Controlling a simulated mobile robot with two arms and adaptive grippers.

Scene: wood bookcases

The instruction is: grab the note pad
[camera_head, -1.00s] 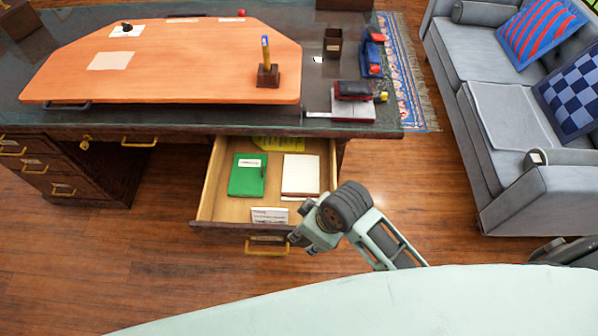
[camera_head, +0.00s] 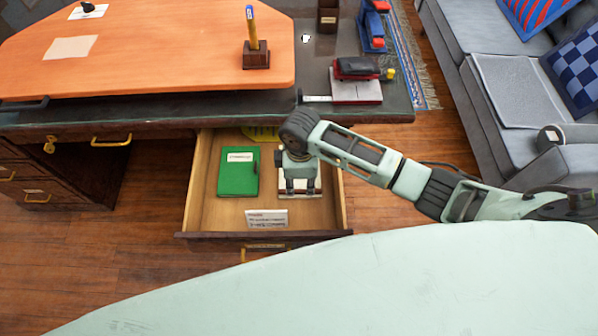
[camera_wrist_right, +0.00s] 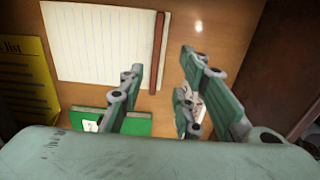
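The note pad, a cream lined pad with a brown strip along one edge, lies in the open drawer. In the head view only part of the pad (camera_head: 300,194) shows beneath my right gripper (camera_head: 300,188), which points down over it. In the wrist view the pad (camera_wrist_right: 95,45) lies flat on the drawer floor. The two fingers of my right gripper (camera_wrist_right: 160,80) are spread apart beside its brown strip, with nothing held between them. My left gripper is not in view.
The drawer (camera_head: 200,205) also holds a green book (camera_head: 238,172) left of the pad, a yellow sheet (camera_head: 262,133) at the back and a white card (camera_head: 267,218) near the front. The desk edge (camera_head: 150,118) overhangs behind. Drawer walls stand close around my right gripper.

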